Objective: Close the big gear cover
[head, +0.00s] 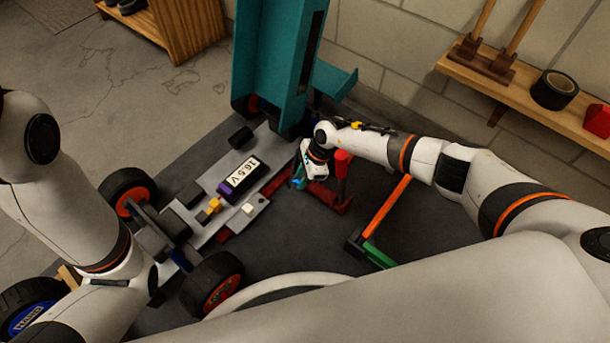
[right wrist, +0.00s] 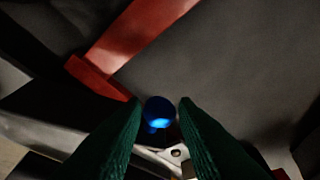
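The RC car (head: 222,190) lies on a dark mat, with its chassis, wheels and a "16.5 V" battery box (head: 240,178) showing. My right gripper (head: 299,184) points down beside the chassis, near red parts (head: 325,197). In the right wrist view its two green fingers (right wrist: 160,106) are apart, with a round blue knob (right wrist: 158,112) between or just beyond their tips; contact is unclear. A red bar (right wrist: 125,45) lies beyond the knob. I cannot tell which part is the big gear cover. My left arm is at the left; its fingers do not show.
A tall teal stand (head: 276,60) rises behind the car. A red post (head: 342,165) stands just right of my right gripper. An orange bar (head: 389,207) and a green bar (head: 378,256) lie further right. A wooden shelf (head: 530,95) with a black tape roll (head: 554,89) is on the wall.

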